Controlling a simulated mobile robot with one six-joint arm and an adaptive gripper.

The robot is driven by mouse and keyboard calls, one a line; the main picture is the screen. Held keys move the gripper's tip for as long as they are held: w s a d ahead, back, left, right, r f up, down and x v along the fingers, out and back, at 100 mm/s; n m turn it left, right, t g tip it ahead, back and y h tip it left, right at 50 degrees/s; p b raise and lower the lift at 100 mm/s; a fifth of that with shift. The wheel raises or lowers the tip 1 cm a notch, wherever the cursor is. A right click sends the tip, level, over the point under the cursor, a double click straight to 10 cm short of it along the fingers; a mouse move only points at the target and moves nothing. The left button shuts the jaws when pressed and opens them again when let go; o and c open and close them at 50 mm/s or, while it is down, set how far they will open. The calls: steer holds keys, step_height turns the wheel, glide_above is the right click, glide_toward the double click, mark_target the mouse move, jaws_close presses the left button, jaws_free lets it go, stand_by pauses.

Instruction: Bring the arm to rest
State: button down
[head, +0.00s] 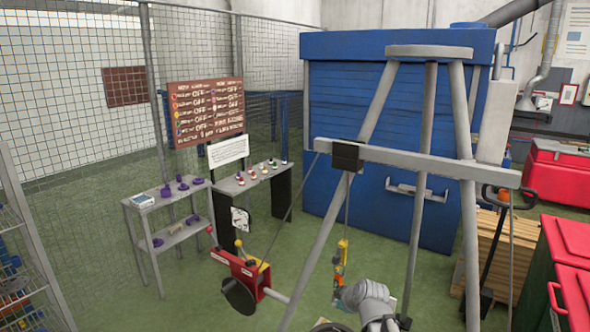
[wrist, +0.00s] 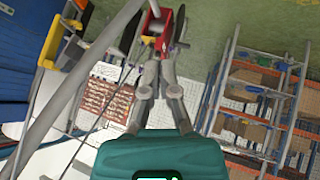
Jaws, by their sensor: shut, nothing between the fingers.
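My gripper (wrist: 158,58) shows in the wrist view, with its two grey fingers drawn together in front of the teal housing. Nothing is held between them. A red machine part lies beyond the fingertips in that view; I cannot tell the distance. In the head view my pale grey arm (head: 368,297) is low in the picture, right of the middle, behind the grey frame's legs. My fingertips cannot be made out there.
A grey A-frame with a crossbeam (head: 430,166) stands close in front. A yellow hanging piece (head: 341,256) is just above my arm. A red winch (head: 243,272) stands left of it. A blue cabinet (head: 390,130) is behind; red bins (head: 570,290) are at right.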

steer(key=s+d+f+m+g+h, duration=0.1)
steer(key=s+d+f+m+g, duration=0.1)
steer(key=s+m, duration=0.3)
steer(key=s+d+f+m+g+h+b, duration=0.1)
steer(key=s+f+m+g, duration=0.3)
steer(key=s, duration=0.5)
steer(key=shift+s+d+m+g+h, duration=0.2)
steer(key=shift+d+m+g+h, duration=0.6)
steer(key=shift+m, duration=0.3)
steer(key=shift+a, duration=0.1)
stand_by(0.8)
